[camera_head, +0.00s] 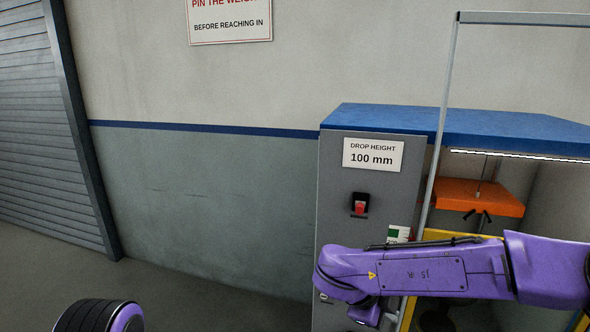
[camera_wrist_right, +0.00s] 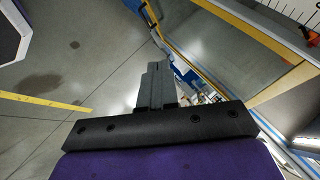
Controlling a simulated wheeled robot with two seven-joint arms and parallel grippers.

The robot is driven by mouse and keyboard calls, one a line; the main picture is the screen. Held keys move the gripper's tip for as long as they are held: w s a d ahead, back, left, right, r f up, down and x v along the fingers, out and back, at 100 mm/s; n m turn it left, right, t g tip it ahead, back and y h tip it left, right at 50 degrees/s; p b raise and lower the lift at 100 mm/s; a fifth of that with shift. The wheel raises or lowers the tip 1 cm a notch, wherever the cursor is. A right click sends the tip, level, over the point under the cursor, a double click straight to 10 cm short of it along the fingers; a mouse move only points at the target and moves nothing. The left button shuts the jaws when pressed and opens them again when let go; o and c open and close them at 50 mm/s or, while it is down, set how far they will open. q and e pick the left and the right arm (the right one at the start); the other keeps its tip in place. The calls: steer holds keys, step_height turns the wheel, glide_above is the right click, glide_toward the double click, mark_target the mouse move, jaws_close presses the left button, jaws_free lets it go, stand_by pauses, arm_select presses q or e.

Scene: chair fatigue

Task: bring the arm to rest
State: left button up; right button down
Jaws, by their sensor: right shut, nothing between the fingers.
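My right arm (camera_head: 430,270), in purple covers, reaches in from the right edge in the head view, across the front of the grey test machine (camera_head: 335,190). Its wrist end is in front of the machine's control panel. My right gripper (camera_wrist_right: 157,86) shows in the right wrist view with its grey fingers together and nothing between them, pointing out over the floor. In the head view its fingers cannot be made out clearly. A black and purple part of my left arm (camera_head: 100,316) shows at the bottom left; my left gripper is out of view.
The machine has a blue top (camera_head: 450,125), a red switch (camera_head: 360,207), an orange weight (camera_head: 470,196) and a yellow frame (camera_head: 445,235). A thin metal guard frame (camera_head: 443,120) stands at its front. A grey shutter (camera_head: 50,130) is at left. The floor (camera_head: 210,295) between is clear.

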steer(key=s+d+f+n+t+b, duration=0.1)
steer(key=s+d+f+n+b, duration=0.2)
steer(key=f, duration=0.7)
steer(key=s+d+f+n+t, duration=0.1)
steer(key=s+f+n+t, duration=0.3)
steer(key=f, duration=0.6)
steer(key=s+d+f+n+g+b, duration=0.15)
steer(key=f+n, duration=0.25)
steer(key=f, duration=0.6)
arm_select(q)
step_height(320, 180, down, 9)
steer(key=b, duration=0.3)
steer(key=shift+r, duration=0.2)
arm_select(e)
steer(key=s+d+f+n+g+y, duration=0.1)
steer(key=s+d+f+n, duration=0.1)
steer(key=s, duration=0.5)
steer(key=s+d+f+n+g+y, duration=0.1)
steer(key=s+d+f+n, duration=0.1)
steer(key=s+f, duration=0.3)
steer(key=s+d+f+n+g+y, duration=0.1)
steer(key=s+d+f+n+y, duration=0.1)
steer(key=s, duration=0.6)
step_height(320, 180, down, 2)
steer(key=shift+s+n, duration=0.35)
steer(key=shift+n, duration=0.25)
arm_select(q)
steer(key=shift+w, duration=0.1)
